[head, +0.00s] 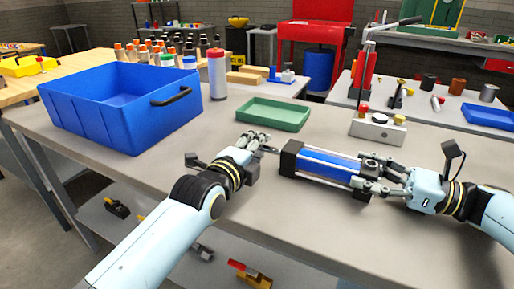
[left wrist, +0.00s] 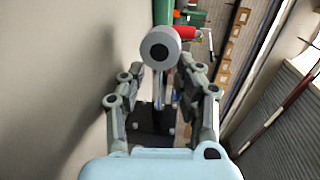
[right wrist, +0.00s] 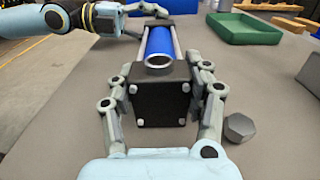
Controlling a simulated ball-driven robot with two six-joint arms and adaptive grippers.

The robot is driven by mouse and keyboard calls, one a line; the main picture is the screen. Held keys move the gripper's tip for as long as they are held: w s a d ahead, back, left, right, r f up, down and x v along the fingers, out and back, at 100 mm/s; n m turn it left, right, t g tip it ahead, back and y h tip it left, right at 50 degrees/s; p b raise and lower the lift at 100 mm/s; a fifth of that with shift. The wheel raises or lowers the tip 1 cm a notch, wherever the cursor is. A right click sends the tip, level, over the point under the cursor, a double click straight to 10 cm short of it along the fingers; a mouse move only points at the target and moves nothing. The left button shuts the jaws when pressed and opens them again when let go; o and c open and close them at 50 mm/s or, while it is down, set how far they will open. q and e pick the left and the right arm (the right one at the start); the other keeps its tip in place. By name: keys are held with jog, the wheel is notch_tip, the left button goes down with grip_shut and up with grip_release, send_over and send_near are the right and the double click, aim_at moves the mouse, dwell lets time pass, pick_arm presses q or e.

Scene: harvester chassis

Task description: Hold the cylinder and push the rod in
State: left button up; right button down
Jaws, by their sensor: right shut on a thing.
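The cylinder has a blue body (head: 325,164) and black end blocks and lies along the bench. My right gripper (head: 372,187) is shut on its right end block, which shows with bolts at its corners in the right wrist view (right wrist: 160,108). My left gripper (head: 270,143) is open near the cylinder's left end block (head: 290,157). In the left wrist view, a grey round end with a dark centre (left wrist: 160,47), seemingly the rod's end, lies at or just beyond the parted fingers. Whether a finger touches it I cannot tell.
A blue crate (head: 75,115) stands at the left and a green tray (head: 272,114) behind the cylinder. A grey fixture (head: 377,130) stands behind my right gripper. A grey hex piece (right wrist: 238,127) lies beside my right gripper. The front bench top is clear.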

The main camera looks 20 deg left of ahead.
aim_at(277, 154)
pick_arm(q)
jog(key=shift+f, duration=0.1)
grip_shut()
jog(key=shift+f, duration=0.1)
jog(key=shift+s+d+f, duration=0.1)
jog(key=shift+d, duration=1.25)
pick_arm(e)
jog(key=shift+w, duration=0.1)
pick_arm(q)
jog(key=shift+d+r, duration=0.2)
jog(key=shift+d, duration=0.75)
pick_arm(e)
jog(key=shift+a, duration=0.2)
pick_arm(q)
jog(key=shift+d, duration=0.4)
